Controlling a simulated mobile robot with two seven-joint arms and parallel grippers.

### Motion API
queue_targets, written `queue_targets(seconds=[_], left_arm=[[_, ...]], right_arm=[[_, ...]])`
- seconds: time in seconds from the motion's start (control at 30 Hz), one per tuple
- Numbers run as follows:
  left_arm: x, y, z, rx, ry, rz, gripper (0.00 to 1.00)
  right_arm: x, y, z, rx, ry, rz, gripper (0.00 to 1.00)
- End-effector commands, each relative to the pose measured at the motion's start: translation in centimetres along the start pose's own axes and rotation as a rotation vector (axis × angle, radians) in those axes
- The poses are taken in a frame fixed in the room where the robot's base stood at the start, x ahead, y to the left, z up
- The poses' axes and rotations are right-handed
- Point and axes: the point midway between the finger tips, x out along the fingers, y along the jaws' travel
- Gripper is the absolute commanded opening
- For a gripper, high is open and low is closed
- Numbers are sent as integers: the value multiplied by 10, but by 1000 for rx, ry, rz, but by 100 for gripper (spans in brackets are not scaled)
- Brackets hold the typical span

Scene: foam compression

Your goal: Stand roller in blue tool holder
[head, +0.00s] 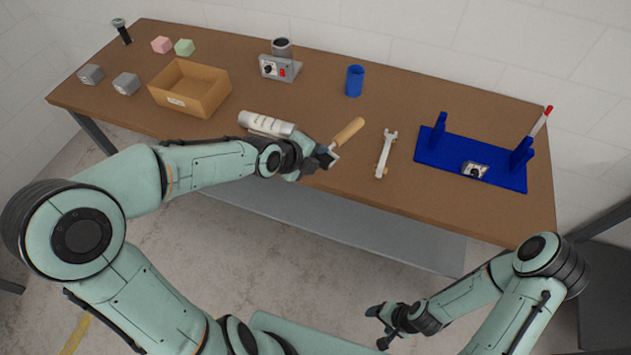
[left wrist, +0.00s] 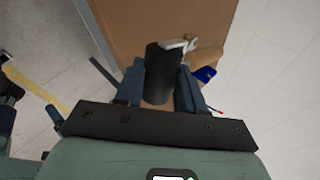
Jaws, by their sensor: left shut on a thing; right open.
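The roller has a tan wooden handle (head: 348,131), a pale metal frame and a dark cylinder (left wrist: 160,75). My left gripper (head: 325,158) is shut on the dark cylinder near the table's front edge. In the head view the handle points up and to the right, away from the gripper. The left wrist view shows the cylinder between the two fingers, with the handle partly hidden behind it. The blue tool holder (head: 355,81) is an upright cup standing on the table, behind the roller and apart from it. My right gripper (head: 381,325) is open and empty, off the table's front.
A silver tube (head: 266,124) lies left of the roller. A wrench (head: 385,154) and a blue stand (head: 470,163) are to the right. A cardboard box (head: 190,87) and a grey device (head: 280,67) are farther left. The table between roller and cup is clear.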

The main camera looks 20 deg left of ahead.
Motion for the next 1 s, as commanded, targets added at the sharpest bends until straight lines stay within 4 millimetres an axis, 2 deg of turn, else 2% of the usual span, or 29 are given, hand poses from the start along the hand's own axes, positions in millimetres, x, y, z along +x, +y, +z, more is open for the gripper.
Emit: queue_targets(seconds=[0.43,0.5,0.6,0.8,1.0], left_arm=[[24,22,-4,6,8,-2,0],[36,38,-5,2,10,2,0],[46,47,-4,2,7,2,0],[56,57,-2,0,5,0,0],[78,78,-2,0,6,2,0]], right_arm=[[-1,-1,-1,0,1,0,70],[12,9,14,6,-16,6,70],[21,15,22,9,-27,9,70],[26,19,27,12,-32,11,70],[33,23,32,14,-38,13,70]])
